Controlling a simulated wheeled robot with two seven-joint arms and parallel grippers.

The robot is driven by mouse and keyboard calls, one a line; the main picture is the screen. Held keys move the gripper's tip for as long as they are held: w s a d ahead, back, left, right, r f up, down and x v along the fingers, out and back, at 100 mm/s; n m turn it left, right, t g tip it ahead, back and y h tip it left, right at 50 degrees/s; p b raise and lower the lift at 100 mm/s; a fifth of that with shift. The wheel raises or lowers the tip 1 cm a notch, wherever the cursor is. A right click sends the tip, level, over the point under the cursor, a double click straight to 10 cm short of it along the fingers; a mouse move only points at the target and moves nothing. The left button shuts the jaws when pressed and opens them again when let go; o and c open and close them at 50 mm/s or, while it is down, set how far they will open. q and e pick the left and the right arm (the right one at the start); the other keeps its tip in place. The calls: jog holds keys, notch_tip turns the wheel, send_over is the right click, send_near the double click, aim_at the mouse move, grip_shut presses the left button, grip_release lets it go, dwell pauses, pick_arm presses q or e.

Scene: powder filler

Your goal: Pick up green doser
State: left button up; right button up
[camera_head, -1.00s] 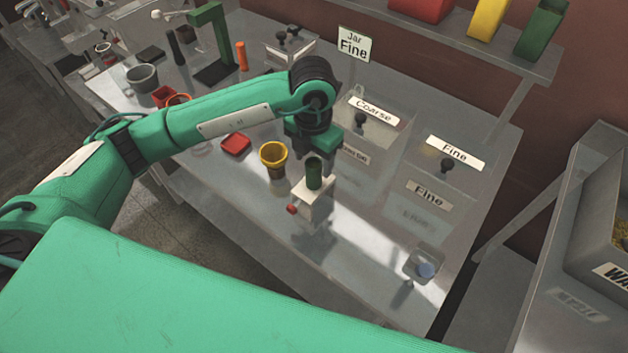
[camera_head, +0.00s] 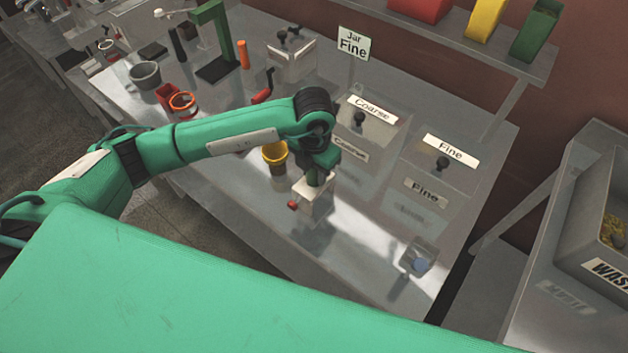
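The green doser (camera_head: 314,178) is a small dark green cylinder. It stands upright on a white box-shaped stand (camera_head: 316,199) with a red knob on the workbench. My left gripper (camera_head: 319,169) points down from above and is at the doser, hiding its upper part. The fingers are dark and small here, so I cannot tell whether they have closed on it. My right gripper is not in view.
A yellow cup (camera_head: 276,156) stands just left of the stand, partly behind my arm. Coarse (camera_head: 368,124) and Fine (camera_head: 441,168) bins stand to the right. A small clear container (camera_head: 420,258) is near the front right.

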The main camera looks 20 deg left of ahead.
pick_arm(q)
jog(key=shift+c, duration=1)
jog(key=shift+r, duration=0.1)
